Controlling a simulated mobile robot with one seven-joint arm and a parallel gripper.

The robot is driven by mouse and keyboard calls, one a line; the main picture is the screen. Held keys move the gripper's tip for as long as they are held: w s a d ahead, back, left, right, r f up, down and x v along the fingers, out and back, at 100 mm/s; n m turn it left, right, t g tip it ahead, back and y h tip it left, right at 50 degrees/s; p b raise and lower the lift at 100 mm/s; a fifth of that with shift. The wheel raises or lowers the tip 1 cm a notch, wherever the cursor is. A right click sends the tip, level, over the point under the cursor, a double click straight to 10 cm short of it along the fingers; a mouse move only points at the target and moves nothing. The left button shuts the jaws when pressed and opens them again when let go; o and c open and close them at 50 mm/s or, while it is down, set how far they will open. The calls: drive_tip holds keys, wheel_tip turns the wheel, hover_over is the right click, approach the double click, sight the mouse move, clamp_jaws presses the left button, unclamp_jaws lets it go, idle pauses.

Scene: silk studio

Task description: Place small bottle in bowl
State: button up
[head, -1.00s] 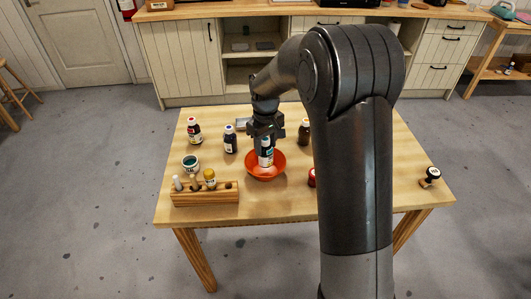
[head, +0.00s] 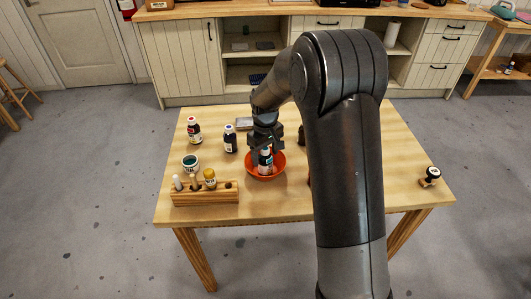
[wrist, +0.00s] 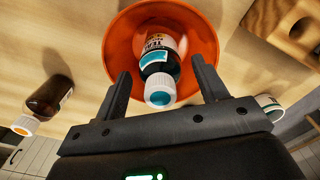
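The small bottle (head: 265,165), with a white label and a blue-teal cap, stands in the orange bowl (head: 279,166) on the table. The wrist view shows the bottle (wrist: 160,62) inside the bowl (wrist: 200,38), cap towards the camera and slightly tilted in the picture. My gripper (head: 265,148) is right above the bowl. In the wrist view my gripper (wrist: 164,86) is open, its fingers on either side of the bottle's cap with visible gaps. The bottle's base is hard to see.
Two dark bottles (head: 194,131) (head: 230,139) and a teal-topped jar (head: 191,163) stand left of the bowl. A wooden holder (head: 205,195) is at the front left. A stamp (head: 430,176) is at the right. A brown bottle (wrist: 48,97) shows in the wrist view. My arm hides part of the table (head: 400,205).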

drive_tip(key=shift+r, duration=0.1)
wheel_tip(320, 180, up, 12)
drive_tip(key=s+d+r+m+t, duration=0.1)
drive_tip(key=s+d+r+m, duration=0.15)
drive_tip(key=s+r, duration=0.35)
drive_tip(key=s+d+r+m+t, duration=0.1)
drive_tip(key=s+d+r+t, duration=0.2)
drive_tip(key=s, duration=0.5)
drive_tip(key=s+d+m, duration=0.2)
drive_tip(key=s, duration=0.6)
drive_tip(key=s+d+r+m+t, duration=0.1)
drive_tip(key=s+d, duration=0.1)
drive_tip(key=s, duration=0.7)
drive_tip(key=shift+d+r+m+t, duration=0.15)
drive_tip(key=shift+d+m+t, duration=0.05)
drive_tip(key=shift+m+t, duration=0.15)
